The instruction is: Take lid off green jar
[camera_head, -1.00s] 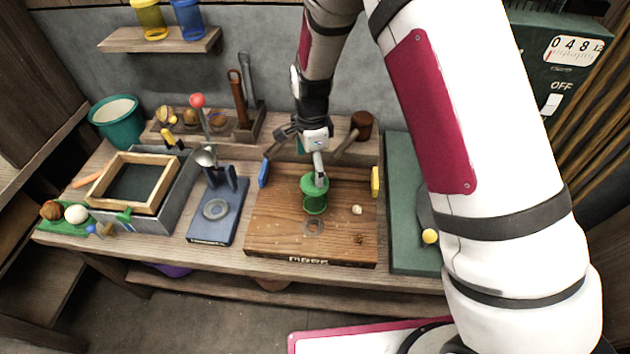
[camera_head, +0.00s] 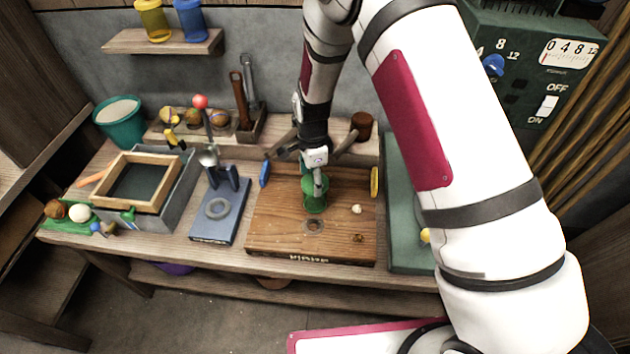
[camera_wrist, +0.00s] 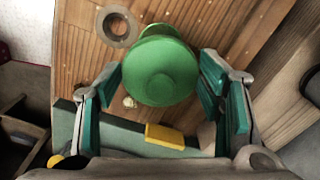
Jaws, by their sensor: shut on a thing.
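The green jar (camera_head: 315,206) stands on the wooden board on the bench. Its round green lid with a central knob (camera_wrist: 160,88) fills the middle of the wrist view. A second green edge shows just behind the lid (camera_wrist: 158,31). My gripper (camera_head: 316,186) reaches down from above to the jar's top. In the wrist view its green-padded fingers (camera_wrist: 160,88) are on either side of the lid, shut on it. The jar's body is mostly hidden under the lid in the wrist view. I cannot tell whether lid and jar are apart.
The wooden board (camera_head: 280,235) has a metal ring (camera_head: 313,226) in front of the jar and a small pale lump (camera_head: 356,209) at its right. A blue block (camera_head: 265,173) and a yellow block (camera_head: 374,182) flank the board. A blue press (camera_head: 220,210) stands left.

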